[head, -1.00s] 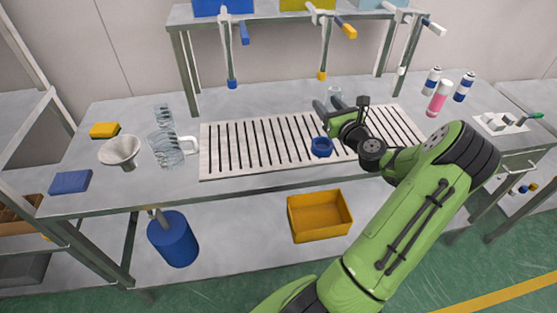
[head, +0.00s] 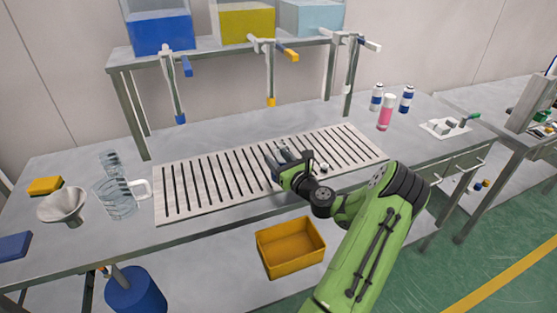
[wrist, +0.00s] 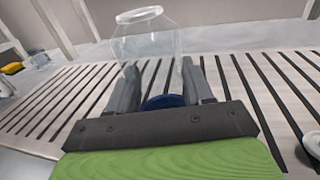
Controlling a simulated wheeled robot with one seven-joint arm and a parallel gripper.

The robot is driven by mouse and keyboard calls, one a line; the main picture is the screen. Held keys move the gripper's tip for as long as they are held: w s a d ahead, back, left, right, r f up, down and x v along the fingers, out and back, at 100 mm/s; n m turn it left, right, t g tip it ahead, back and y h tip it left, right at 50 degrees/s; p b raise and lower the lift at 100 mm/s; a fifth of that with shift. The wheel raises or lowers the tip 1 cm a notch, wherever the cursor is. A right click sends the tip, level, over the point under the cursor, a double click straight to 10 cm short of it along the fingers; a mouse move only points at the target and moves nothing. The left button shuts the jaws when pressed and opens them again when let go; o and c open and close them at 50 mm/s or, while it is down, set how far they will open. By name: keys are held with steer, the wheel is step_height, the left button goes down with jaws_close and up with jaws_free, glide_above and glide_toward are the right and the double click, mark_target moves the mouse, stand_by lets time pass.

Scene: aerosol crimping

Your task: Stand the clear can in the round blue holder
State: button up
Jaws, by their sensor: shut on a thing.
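The clear can (wrist: 148,42) stands upright between the fingertips of my gripper (wrist: 161,70) in the wrist view. My gripper is shut on it. The round blue holder (wrist: 163,102) shows between the fingers, lower in that view, partly covered by the gripper body. I cannot tell whether the can's base is above the holder or in it. In the head view my gripper (head: 279,157) is over the slotted rack (head: 190,190). The holder is hidden there behind the gripper, and the can is barely distinguishable.
A clear jug (head: 117,198), a funnel (head: 63,205) and a yellow sponge (head: 45,186) stand left of the rack. Dispensing taps (head: 270,75) hang behind it. A pink can (head: 386,113) and blue-white cans stand at the back right. A yellow bin (head: 290,248) is below.

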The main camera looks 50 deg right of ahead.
steer(key=o, duration=1)
